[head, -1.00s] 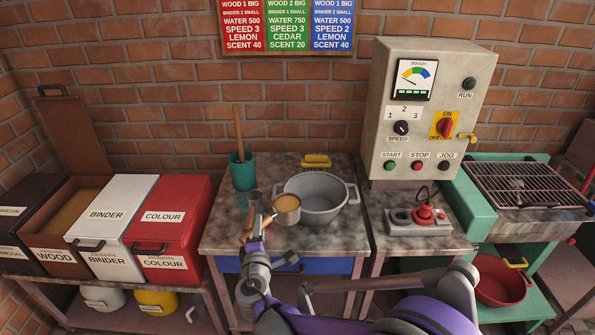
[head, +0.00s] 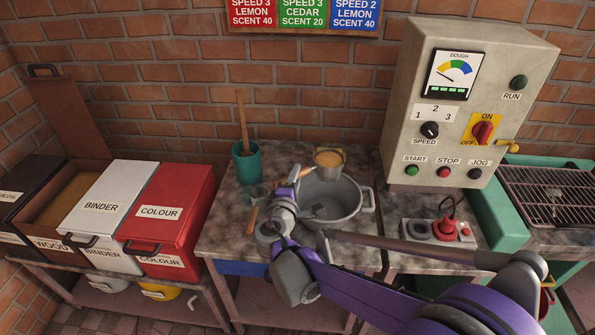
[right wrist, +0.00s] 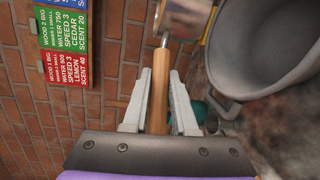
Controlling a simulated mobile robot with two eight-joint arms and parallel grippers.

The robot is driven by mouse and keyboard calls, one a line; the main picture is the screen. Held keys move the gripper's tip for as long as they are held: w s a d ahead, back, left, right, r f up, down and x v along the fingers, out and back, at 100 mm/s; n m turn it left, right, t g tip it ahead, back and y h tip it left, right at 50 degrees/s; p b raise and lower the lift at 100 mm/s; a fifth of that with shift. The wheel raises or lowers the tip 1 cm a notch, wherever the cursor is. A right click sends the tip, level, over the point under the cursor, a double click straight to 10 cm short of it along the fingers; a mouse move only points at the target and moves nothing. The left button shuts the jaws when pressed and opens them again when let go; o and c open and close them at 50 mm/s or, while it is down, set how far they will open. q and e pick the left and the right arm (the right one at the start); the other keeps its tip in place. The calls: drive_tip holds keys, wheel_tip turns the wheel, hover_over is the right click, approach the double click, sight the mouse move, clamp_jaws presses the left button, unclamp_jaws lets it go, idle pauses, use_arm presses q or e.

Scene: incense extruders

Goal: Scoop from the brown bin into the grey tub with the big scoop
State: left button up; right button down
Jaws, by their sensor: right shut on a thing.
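The big scoop (head: 329,159) is a metal cup with a wooden handle (right wrist: 160,92), filled with tan powder. My right gripper (head: 293,182) is shut on that handle; the right wrist view shows the handle between its two fingers (right wrist: 159,88). The cup looks upright and appears at the far side of the grey tub (head: 350,213), near its rim. The tub also shows in the right wrist view (right wrist: 265,55). My arm hides part of its left side. The brown bin (head: 38,222), labelled WOOD, stands open at the left with tan powder inside. My left gripper is not in view.
A teal cup (head: 246,164) with a wooden stick stands behind left of the tub. A clear glass (head: 257,192) and a wooden handle (head: 252,220) are near my gripper. The white binder bin (head: 105,210), red colour bin (head: 172,215) and control box (head: 465,105) flank the table.

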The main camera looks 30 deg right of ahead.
drive_tip(key=f+m+g+h+b, duration=0.1)
drive_tip(key=m+h+b, duration=0.2)
drive_tip(key=m, duration=0.4)
drive_tip(key=s+f+m+g+h+b, duration=0.1)
drive_tip(key=m+h+b, duration=0.3)
drive_tip(key=m, duration=0.4)
drive_tip(key=s+f+m+g+h+b, duration=0.1)
drive_tip(key=f+m+g+h+b, duration=0.2)
drive_tip(key=m+h, duration=0.3)
drive_tip(key=shift+s+d+f+m, duration=0.1)
drive_tip(key=shift+d+m, duration=0.05)
drive_tip(key=shift+m, duration=0.95)
